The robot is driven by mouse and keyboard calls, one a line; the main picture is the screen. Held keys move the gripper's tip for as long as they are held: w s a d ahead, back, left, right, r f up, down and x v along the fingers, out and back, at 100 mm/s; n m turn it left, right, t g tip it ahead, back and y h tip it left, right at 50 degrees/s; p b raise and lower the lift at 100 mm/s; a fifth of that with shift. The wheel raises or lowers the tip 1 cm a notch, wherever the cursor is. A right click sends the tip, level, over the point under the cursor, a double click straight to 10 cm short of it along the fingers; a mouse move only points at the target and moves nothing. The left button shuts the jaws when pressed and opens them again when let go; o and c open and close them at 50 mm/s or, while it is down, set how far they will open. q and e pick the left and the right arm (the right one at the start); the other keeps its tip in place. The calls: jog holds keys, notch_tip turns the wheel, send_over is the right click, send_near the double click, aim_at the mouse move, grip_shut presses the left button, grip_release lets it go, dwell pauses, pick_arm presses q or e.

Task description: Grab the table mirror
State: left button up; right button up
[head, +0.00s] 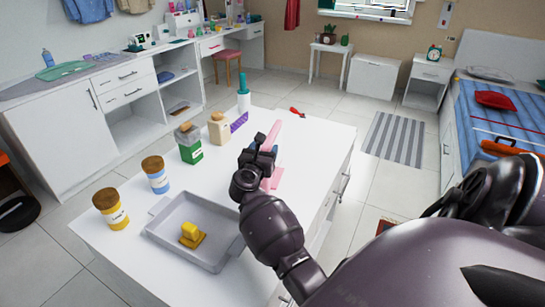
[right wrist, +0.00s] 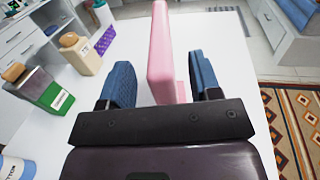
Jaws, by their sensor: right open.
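The table mirror (head: 276,132) looks like a pink upright panel on a pink base, standing on the white table (head: 315,160). My right gripper (head: 262,147) is over the table at the mirror and hides part of it in the head view. In the right wrist view the mirror (right wrist: 160,50) rises edge-on between the two blue fingers of my right gripper (right wrist: 161,80). The fingers are open, with a gap visible on the left side and a narrower one on the right. My left gripper is not in view.
A grey tray (head: 165,238) with a yellow block (head: 191,231) is at the table's near end. Several jars line the left side, including a green-labelled one (head: 190,153). A purple item (head: 239,122) and a white bottle (head: 243,100) stand farther back.

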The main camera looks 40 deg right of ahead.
aim_at(267, 142)
jog(key=shift+x, duration=1.6)
grip_shut()
